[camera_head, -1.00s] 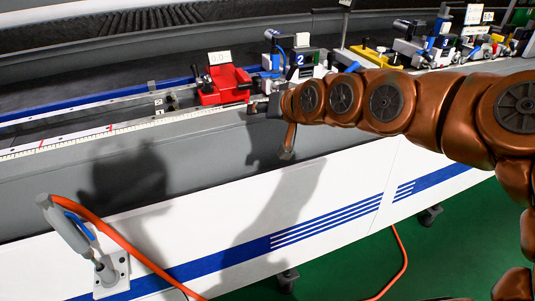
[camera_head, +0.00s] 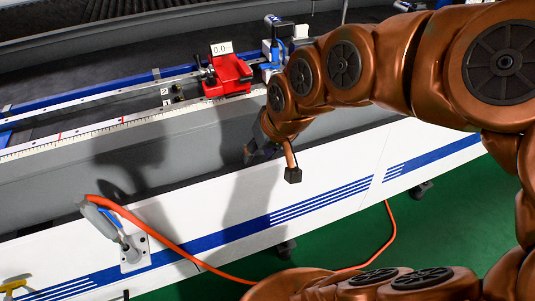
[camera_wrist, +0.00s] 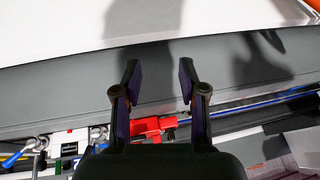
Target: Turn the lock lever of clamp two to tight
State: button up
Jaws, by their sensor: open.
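Clamp two (camera_head: 275,48) stands on the rail just right of the red block in the head view. It is blue and grey, and my arm hides much of it, including its number. Its lock lever cannot be made out clearly. In the wrist view a clamp with a white plate (camera_wrist: 69,138) and a blue handle (camera_wrist: 14,159) shows at the lower left; its number is unreadable. My gripper (camera_wrist: 158,77) is open and empty, its two dark fingers apart over the grey bench front. In the head view my gripper (camera_head: 259,153) is below and in front of the rail, apart from the clamp.
A red block (camera_head: 229,76) with a 0.0 display (camera_head: 222,48) sits on the rail left of the clamp. A scale (camera_head: 85,131) runs along the bench edge. A grey handheld tool (camera_head: 103,220) with an orange hose (camera_head: 165,242) hangs on the white front panel.

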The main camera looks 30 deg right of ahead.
jog(key=shift+g+h, duration=0.3)
jog(key=shift+g, duration=0.6)
jog(key=shift+s+a+r+p, duration=0.15)
jog(key=shift+s+p, duration=0.25)
jog(key=shift+s, duration=0.45)
jog(key=shift+s+a+r+p, duration=0.1)
jog(key=shift+s+r+p, duration=0.25)
jog(key=shift+s, duration=0.5)
jog(key=shift+s+a+r+p, duration=0.1)
jog(key=shift+s+p, duration=0.35)
jog(key=shift+s, duration=0.4)
